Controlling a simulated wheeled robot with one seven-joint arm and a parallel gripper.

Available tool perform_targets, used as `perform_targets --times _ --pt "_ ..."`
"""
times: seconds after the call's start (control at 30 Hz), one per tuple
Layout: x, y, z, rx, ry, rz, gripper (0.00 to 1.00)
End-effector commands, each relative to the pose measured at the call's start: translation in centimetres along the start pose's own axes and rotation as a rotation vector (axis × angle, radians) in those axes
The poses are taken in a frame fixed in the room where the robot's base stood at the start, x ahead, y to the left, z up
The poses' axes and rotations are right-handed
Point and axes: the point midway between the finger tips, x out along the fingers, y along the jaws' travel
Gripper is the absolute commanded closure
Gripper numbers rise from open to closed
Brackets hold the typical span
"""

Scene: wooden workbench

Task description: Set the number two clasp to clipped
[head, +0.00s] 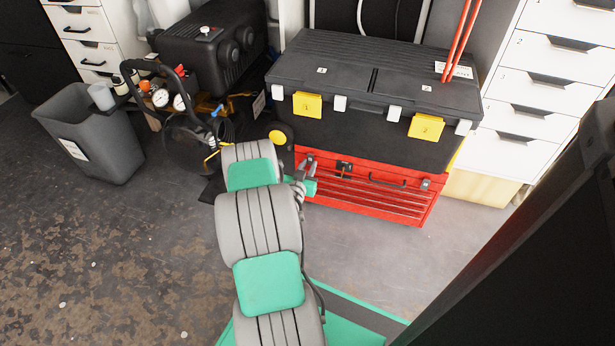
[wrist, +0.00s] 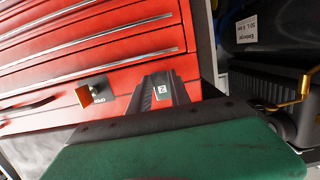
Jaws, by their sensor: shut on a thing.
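The red tool chest (head: 375,205) stands low under a black case, and its drawer front fills much of the wrist view (wrist: 60,60). My gripper (head: 308,170) is at the chest's upper left corner. In the wrist view, my gripper (wrist: 162,80) has its two dark fingers shut around the number two clasp (wrist: 162,90), whose small white "2" label shows between them. The rest of that clasp is hidden by the fingers, so I cannot tell whether it is clipped. Another clasp-like fitting (head: 425,184) is at the chest's right end.
A small gold-orange fitting (wrist: 84,96) sticks out left of my fingers. The black case (head: 370,85) with yellow latches overhangs the chest. A compressor (head: 215,50) and a grey bin (head: 90,130) stand to the left. White drawers (head: 550,60) stand right. Floor in front is clear.

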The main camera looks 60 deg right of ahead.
Motion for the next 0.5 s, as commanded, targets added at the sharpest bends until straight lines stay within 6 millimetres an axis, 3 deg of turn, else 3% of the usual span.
perform_targets --times 0.07,0.5 --pt "0.5 0.0 1.2 -0.001 0.052 0.002 1.00" --pt "0.5 0.0 0.2 0.000 0.156 0.000 1.00"
